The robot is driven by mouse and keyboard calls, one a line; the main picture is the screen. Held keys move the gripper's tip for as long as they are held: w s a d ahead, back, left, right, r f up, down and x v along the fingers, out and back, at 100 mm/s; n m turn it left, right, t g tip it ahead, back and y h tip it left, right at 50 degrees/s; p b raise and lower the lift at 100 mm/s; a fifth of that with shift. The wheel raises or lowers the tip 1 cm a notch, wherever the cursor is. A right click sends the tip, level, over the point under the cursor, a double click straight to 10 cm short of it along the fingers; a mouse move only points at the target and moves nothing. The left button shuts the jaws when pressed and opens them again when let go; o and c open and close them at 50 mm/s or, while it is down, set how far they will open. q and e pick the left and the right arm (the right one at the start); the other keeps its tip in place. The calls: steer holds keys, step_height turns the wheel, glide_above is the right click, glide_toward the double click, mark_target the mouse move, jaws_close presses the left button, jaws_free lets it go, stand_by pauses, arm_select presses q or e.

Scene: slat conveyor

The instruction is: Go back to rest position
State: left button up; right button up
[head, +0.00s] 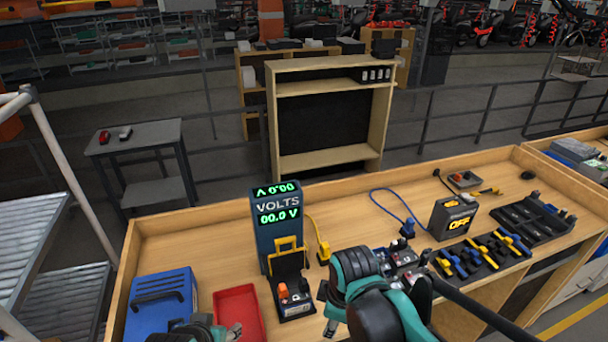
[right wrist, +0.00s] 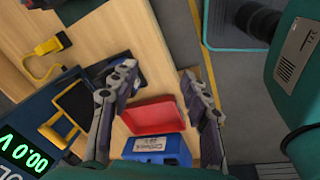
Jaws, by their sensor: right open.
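My right gripper (right wrist: 158,72) is open and empty in the right wrist view, its two fingers spread above the bench. In the head view its fingertips (head: 326,309) show beside the teal wrist, near the bench's front edge. The red tray (right wrist: 155,117) and the blue toolbox (right wrist: 150,147) appear beyond the fingers, with no contact visible. My left gripper (head: 234,331) shows only partly at the bottom of the head view, close to the red tray (head: 238,311) and the blue box (head: 160,303). Its jaws are not clear.
A voltmeter (head: 277,222) stands on the wooden workbench (head: 202,228) behind a small battery dock (head: 294,304). An "OFF" unit (head: 453,217), clamps (head: 483,254) and a black rack (head: 527,217) stand to the right. My right arm crosses the bench's front.

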steer(key=s+d+f+m+t+b, duration=0.4)
steer(key=d+f+m+b, duration=0.7)
steer(key=m, duration=0.3)
steer(key=shift+d+m+t+h+b, duration=0.15)
steer(key=shift+m+t+h+b, duration=0.15)
steer(key=shift+t+h+b, duration=0.15)
